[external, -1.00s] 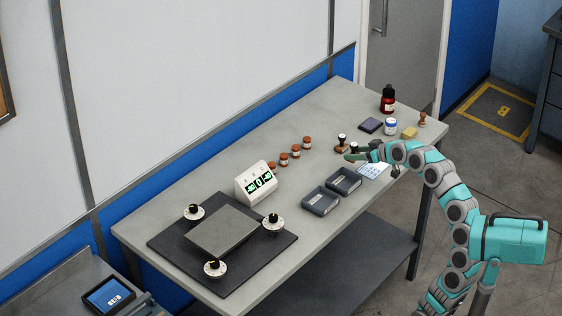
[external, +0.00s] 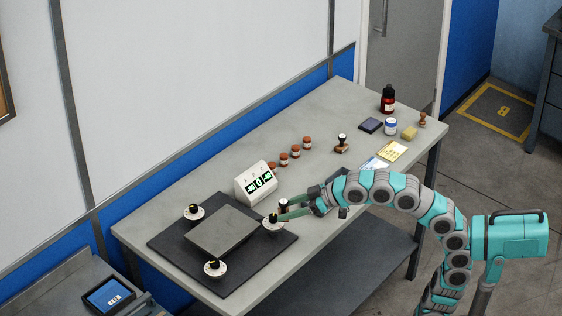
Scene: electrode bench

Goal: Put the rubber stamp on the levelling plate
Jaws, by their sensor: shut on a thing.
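My gripper (external: 284,209) is shut on a small dark-topped thing, which I take to be the rubber stamp (external: 283,204). The fingers hide part of it, so its shape is hard to tell. The gripper is just right of the levelling plate (external: 222,232), close to the plate's right-hand knob (external: 273,222). The levelling plate is a grey square slab on a dark mat, with a black-topped knob at three of its sides. Nothing lies on the plate.
Another stamp with a black knob (external: 342,144) stands mid-table. A display box (external: 255,182) stands behind the plate.

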